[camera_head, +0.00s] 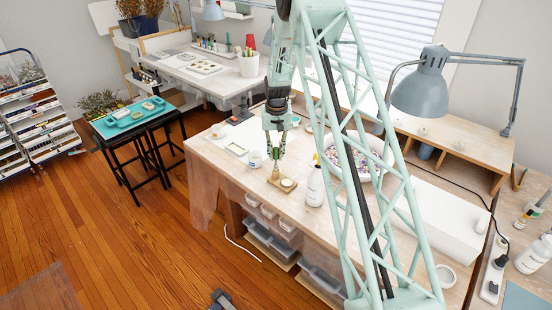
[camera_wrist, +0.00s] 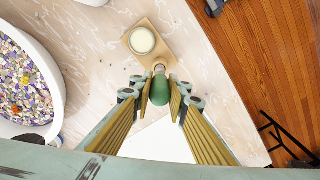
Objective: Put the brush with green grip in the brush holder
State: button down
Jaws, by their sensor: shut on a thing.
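The brush with the green grip shows in the wrist view (camera_wrist: 160,88), held between my fingertips. My gripper (camera_wrist: 160,100) is shut on the green grip, and the brush's narrow end points towards a small wooden block (camera_wrist: 168,52). In the head view my gripper (camera_head: 276,156) points down over the front worktable, just above and behind this wooden block (camera_head: 274,180). A round cream disc (camera_wrist: 142,40) lies on the block. Whether the brush tip touches the block is unclear. A white cup (camera_head: 248,68) with several upright handles on the back table looks like a brush holder.
A large white bowl of coloured chips (camera_head: 358,158) and a white bottle (camera_head: 315,188) stand right of my gripper. Small cups (camera_head: 255,159) and a tray (camera_head: 237,149) lie to its left. A grey lamp (camera_head: 422,82) stands at the right.

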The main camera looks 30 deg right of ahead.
jog(key=shift+f, duration=1)
jog(key=shift+f, duration=0.25)
jog(key=c, duration=2.5)
grip_release()
jog(key=shift+c, duration=0.2)
jog(key=shift+r, duration=0.15)
jog(key=r, duration=1.1)
jog(key=shift+s+a+r, duration=0.1)
jog(key=shift+s+r, duration=0.2)
jog(key=shift+r, duration=0.35)
